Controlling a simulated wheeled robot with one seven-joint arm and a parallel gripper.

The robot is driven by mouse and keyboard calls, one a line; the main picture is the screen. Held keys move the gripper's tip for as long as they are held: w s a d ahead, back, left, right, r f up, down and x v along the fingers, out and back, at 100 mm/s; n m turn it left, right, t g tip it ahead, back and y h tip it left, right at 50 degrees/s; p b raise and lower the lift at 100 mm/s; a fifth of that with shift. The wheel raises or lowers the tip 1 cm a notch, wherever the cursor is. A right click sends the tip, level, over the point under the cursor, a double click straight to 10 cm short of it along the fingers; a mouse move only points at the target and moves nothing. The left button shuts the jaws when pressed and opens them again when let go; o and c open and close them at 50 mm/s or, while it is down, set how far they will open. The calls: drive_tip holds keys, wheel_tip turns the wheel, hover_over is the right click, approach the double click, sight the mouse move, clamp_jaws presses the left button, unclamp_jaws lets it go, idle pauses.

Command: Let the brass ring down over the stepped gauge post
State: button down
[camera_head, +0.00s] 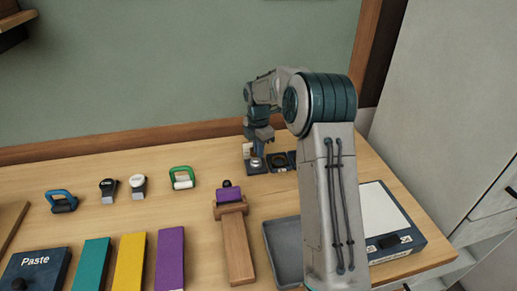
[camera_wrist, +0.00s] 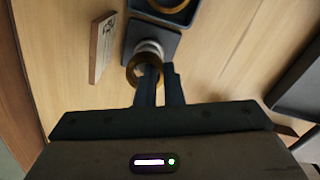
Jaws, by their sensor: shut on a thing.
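The brass ring (camera_wrist: 131,71) is held at its edge between the fingertips of my gripper (camera_wrist: 155,72), which is shut on it. The pale metal stepped gauge post (camera_wrist: 150,46) stands on a dark square base (camera_wrist: 169,43), just beyond the ring in the wrist view. The ring overlaps the near side of the post in that view; I cannot tell whether it is around the post or above it. In the head view my gripper (camera_head: 257,149) is right over the post (camera_head: 255,162), and the ring is too small to make out.
A second dark square holder (camera_head: 279,161) with a round rim stands close to the right of the post's base. A small printed wooden block (camera_wrist: 102,47) stands to the left in the wrist view. A grey tray (camera_head: 283,252) and a purple-topped wooden piece (camera_head: 235,245) lie nearer the front.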

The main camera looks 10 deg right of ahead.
drive_tip(key=shift+f, duration=0.5)
idle(0.7)
